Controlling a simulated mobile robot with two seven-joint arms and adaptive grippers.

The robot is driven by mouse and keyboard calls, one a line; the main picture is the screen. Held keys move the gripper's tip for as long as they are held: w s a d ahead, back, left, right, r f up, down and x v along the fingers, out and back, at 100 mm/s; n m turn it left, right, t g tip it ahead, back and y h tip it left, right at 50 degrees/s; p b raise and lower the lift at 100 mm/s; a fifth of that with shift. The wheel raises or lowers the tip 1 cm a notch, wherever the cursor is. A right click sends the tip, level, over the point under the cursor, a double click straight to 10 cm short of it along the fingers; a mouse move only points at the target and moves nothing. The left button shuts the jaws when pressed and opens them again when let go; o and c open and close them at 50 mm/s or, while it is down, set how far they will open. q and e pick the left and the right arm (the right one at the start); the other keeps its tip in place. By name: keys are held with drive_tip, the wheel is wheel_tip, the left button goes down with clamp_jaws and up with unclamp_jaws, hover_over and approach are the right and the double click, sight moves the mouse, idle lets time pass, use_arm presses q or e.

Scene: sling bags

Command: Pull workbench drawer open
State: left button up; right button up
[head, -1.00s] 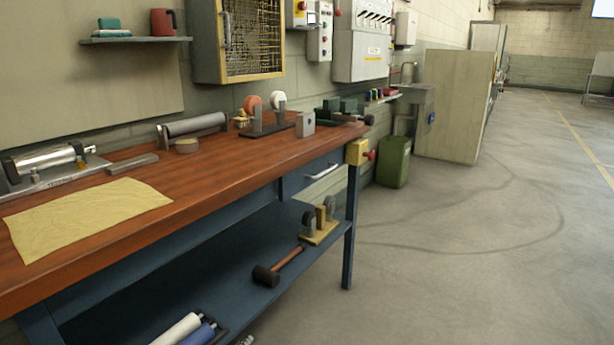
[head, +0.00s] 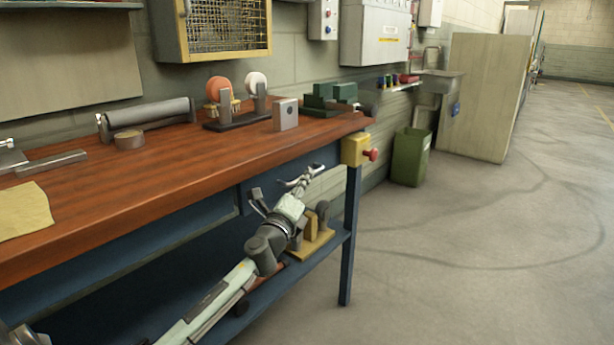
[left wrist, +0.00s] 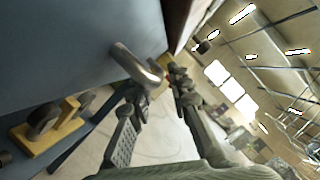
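The blue workbench drawer (head: 325,157) sits under the right end of the wooden top. It looks shut, with its front partly hidden by my gripper. Its metal handle (left wrist: 138,64) shows large in the left wrist view, standing off the blue-grey drawer front (left wrist: 65,45). My left gripper (head: 282,188) is at the drawer front, below the tabletop edge. Its fingers (left wrist: 157,84) are spread, and the handle's near end lies close to the gap between them. I cannot tell whether they touch. My right gripper is in neither view.
The workbench top (head: 200,165) overhangs the drawer. A yellow box with a red button (head: 357,150) is by the right leg (head: 349,240). The lower shelf holds a wooden-based stand (head: 318,243). The floor right of the bench is clear; a green bin (head: 409,158) stands beyond.

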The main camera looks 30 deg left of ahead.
use_arm(q)
drive_tip(key=shift+x, duration=1)
drive_tip(key=shift+c, duration=0.6)
clamp_jaws()
